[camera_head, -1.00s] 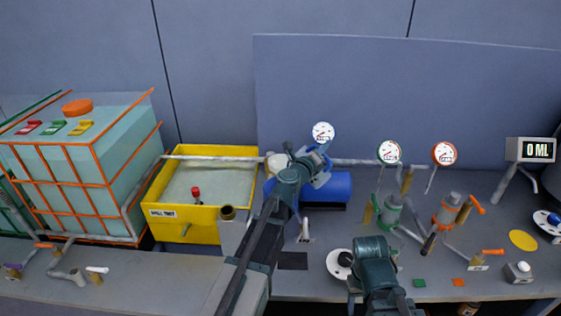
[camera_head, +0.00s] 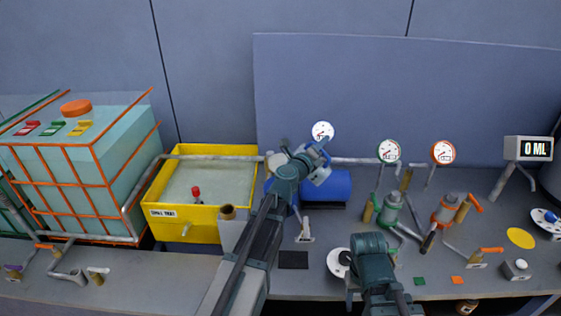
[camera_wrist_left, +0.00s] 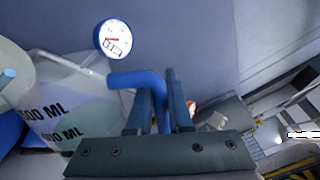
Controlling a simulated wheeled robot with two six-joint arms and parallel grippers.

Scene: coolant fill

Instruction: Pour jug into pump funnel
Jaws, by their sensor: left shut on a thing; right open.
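My left gripper (camera_head: 318,155) is shut on the blue handle of the jug, as the left wrist view (camera_wrist_left: 160,92) shows. The jug (camera_wrist_left: 65,105) is translucent with black ML marks and pale blue-grey liquid, and looks tilted there. In the head view only a pale bit of the jug (camera_head: 320,176) shows past the gripper. A cream rounded piece (camera_head: 275,161), perhaps the pump funnel, is just left of the gripper, partly hidden. The blue pump body (camera_head: 330,187) lies below and right of the gripper. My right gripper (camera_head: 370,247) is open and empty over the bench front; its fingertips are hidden.
A yellow spill tray (camera_head: 182,222) and an orange-framed tank (camera_head: 75,170) stand at left. Green (camera_head: 391,211) and orange (camera_head: 446,211) valve assemblies stand right of the pump.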

